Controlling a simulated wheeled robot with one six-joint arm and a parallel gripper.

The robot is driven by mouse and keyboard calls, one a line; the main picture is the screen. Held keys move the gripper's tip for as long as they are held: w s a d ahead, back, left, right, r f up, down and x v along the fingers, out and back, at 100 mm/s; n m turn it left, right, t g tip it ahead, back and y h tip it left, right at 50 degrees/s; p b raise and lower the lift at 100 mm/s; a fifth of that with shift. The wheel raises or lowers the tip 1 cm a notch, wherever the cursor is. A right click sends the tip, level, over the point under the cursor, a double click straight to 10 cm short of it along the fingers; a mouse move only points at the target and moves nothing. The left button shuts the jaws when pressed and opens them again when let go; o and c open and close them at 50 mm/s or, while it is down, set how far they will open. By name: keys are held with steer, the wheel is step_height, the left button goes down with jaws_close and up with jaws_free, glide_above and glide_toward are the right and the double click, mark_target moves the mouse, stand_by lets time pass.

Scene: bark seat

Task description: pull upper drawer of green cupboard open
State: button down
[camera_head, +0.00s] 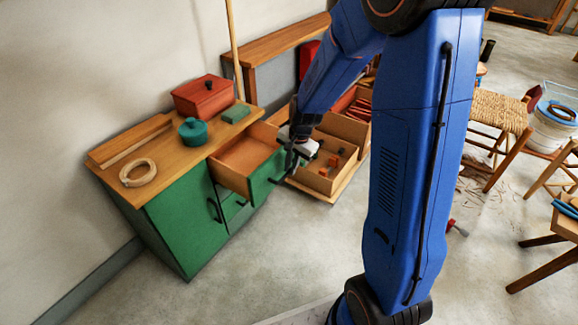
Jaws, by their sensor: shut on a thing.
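The green cupboard (178,222) stands against the wall at left, with a wooden top. Its upper drawer (240,157) is pulled well out, and its bare wooden inside shows empty. The green drawer front (261,183) faces right. My gripper (288,166) is at that front's dark handle and shut on it. The fingertips are small and dark here, so the exact grip is hard to see. A lower green drawer (236,211) and a door with a dark handle (214,210) are closed.
On the cupboard top are a red box (203,96), a teal lidded pot (193,131), a green block (236,114), a coil (138,173) and wooden strips (128,142). Wooden trays (322,181) with small parts stand close behind my gripper. Woven stools (500,111) stand at right.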

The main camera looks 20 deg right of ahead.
steer(key=c, duration=1.8)
jaws_free()
steer(key=shift+r, duration=0.1)
steer(key=s+r, duration=0.1)
steer(key=r, duration=0.4)
steer(key=s+d+r, duration=0.1)
steer(key=r, duration=0.5)
steer(key=d+r, duration=0.1)
steer(key=r, duration=0.5)
steer(key=shift+s, duration=0.4)
steer(key=s+r+n+t, duration=0.1)
steer(key=s+n, duration=0.2)
steer(key=s, duration=0.6)
steer(key=s+r+n+t, duration=0.1)
steer(key=s+n, duration=0.3)
steer(key=s, duration=0.5)
steer(key=s+r+n+t+h, duration=0.1)
steer(key=s+r+n, duration=0.2)
steer(key=s, duration=0.6)
steer(key=shift+s+d+r+n, duration=0.1)
steer(key=shift+d+r+n, duration=0.05)
steer(key=shift+d+n, duration=0.2)
